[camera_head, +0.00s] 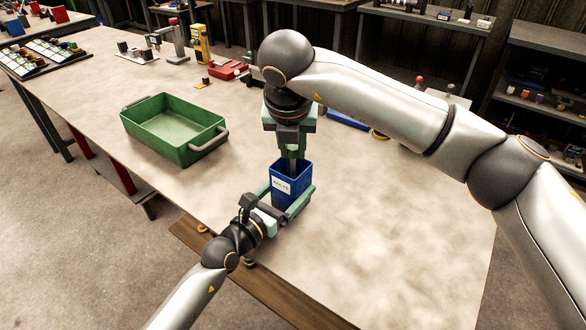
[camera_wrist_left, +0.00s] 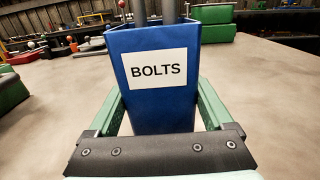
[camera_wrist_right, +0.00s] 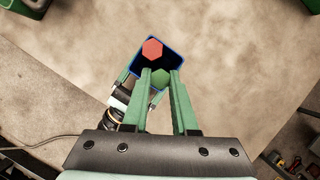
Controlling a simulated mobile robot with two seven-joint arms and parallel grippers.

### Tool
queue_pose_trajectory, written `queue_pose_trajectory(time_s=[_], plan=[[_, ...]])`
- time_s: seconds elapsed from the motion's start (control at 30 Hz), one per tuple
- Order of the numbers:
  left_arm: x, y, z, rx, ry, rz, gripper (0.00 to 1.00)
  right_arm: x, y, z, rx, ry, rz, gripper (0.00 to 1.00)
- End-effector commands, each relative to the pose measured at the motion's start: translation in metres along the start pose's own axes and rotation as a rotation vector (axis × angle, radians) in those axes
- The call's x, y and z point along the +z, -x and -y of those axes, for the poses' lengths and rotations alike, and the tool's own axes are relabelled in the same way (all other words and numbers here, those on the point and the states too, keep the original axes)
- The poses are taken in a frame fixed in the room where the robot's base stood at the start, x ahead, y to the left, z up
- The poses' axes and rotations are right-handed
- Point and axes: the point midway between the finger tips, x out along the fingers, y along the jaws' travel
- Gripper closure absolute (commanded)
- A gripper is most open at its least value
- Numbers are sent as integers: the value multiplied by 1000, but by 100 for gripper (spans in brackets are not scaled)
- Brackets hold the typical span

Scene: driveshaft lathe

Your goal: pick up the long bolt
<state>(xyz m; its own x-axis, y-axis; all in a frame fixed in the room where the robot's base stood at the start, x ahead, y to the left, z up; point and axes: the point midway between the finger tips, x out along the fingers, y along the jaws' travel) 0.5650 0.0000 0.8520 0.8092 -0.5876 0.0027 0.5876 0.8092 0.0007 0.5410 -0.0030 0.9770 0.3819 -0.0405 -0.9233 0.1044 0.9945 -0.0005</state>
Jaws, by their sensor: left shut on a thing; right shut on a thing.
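A blue bin (camera_head: 300,182) with a white BOLTS label stands upright near the table's front edge. My left gripper (camera_head: 289,192) is shut on it, one finger along each side, as the left wrist view of the bin (camera_wrist_left: 160,108) shows. My right gripper (camera_head: 291,150) points straight down over the bin. In the right wrist view a green hexagonal bolt head (camera_wrist_right: 161,78) sits between its fingertips, and a red hexagonal bolt head (camera_wrist_right: 152,50) is beside it. Two grey shafts (camera_wrist_left: 139,12) rise from the bin in the left wrist view. Their full lengths are hidden.
A green tray (camera_head: 170,128) with grey handles sits left of the bin on the table (camera_head: 400,220). A red vise-like tool (camera_head: 228,70) and a yellow device (camera_head: 200,45) stand farther back. The table right of the bin is clear.

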Motion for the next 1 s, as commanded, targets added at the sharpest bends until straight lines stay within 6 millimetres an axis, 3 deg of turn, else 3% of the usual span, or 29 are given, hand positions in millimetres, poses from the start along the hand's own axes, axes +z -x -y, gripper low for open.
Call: queue_pose_trajectory(time_s=[0.03,0.27,0.37,0.7,0.83,1.0], plan=[[-9,1,1,-2,1,-19,76,0,0,0,1,0,1,100],[-8,1,1,-2,1,-19,76,6,13,0,2,-1,4,100],[-8,1,1,-2,1,-19,76,14,32,0,1,-2,5,100],[-8,1,1,-2,1,-19,76,50,119,0,1,-3,6,100],[-9,1,1,-2,1,-19,76,59,144,0,1,-2,4,100],[-9,1,1,-2,1,-19,76,66,160,0,0,-1,1,100]])
